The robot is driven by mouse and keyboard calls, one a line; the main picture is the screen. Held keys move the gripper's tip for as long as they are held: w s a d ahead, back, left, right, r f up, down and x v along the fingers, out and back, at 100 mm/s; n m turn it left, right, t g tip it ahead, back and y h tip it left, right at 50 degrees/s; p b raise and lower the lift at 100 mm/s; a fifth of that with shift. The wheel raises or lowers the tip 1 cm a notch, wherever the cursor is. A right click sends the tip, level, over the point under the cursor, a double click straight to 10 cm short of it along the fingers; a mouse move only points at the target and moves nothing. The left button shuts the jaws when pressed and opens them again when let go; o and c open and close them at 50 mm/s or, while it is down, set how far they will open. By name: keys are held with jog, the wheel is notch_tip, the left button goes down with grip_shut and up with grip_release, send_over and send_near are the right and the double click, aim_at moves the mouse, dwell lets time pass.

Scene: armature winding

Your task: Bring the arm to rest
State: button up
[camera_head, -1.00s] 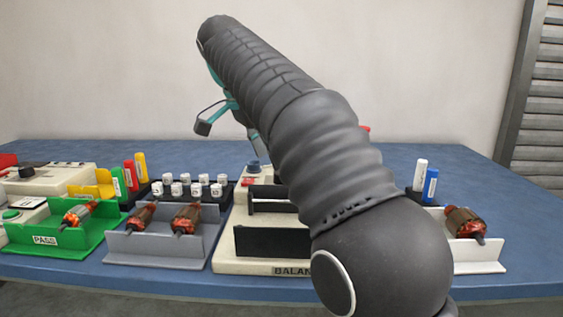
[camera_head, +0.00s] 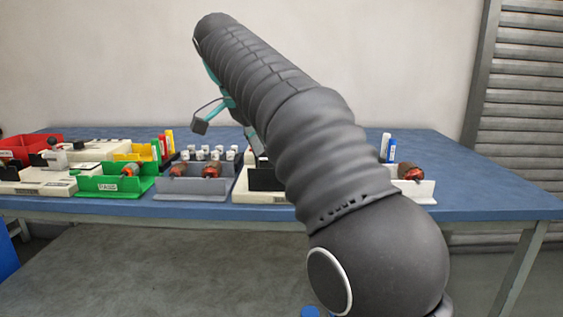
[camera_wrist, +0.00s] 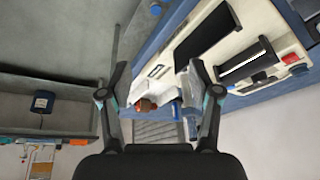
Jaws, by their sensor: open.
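My arm (camera_head: 325,140) is raised and stretches from the lower right up to the upper left in the head view, in front of the bench. It hides part of the bench's middle. Its far end shows some teal parts below the dark sleeve, and my gripper is mostly hidden there. In the wrist view my gripper (camera_wrist: 158,70) has its two fingers wide apart with nothing held between them. The bench and its fixtures show beyond the fingers, apart from them.
The blue bench (camera_head: 480,185) bears a green PASS tray (camera_head: 95,184), a grey tray (camera_head: 190,188) with two armatures, a white tray (camera_head: 418,190) with one armature, and a red bin (camera_head: 40,143). A louvred shutter (camera_head: 525,90) stands at right. Floor is clear before the bench.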

notch_tip(320, 180, down, 12)
jog(key=a+n+y, duration=0.1)
jog(key=n+y, duration=0.1)
jog(key=n, duration=0.9)
jog(key=s+d+f+t, duration=0.1)
jog(key=s+d+f, duration=0.5)
jog(key=s+d, duration=0.4)
jog(key=s+d+f+t+y, duration=0.1)
jog(key=s+d+f, duration=0.5)
jog(key=s+d, duration=0.4)
jog(key=shift+s+f+n+t+y, duration=0.3)
jog(key=shift+s+f+n+t, duration=0.1)
jog(key=shift+s, duration=2.6)
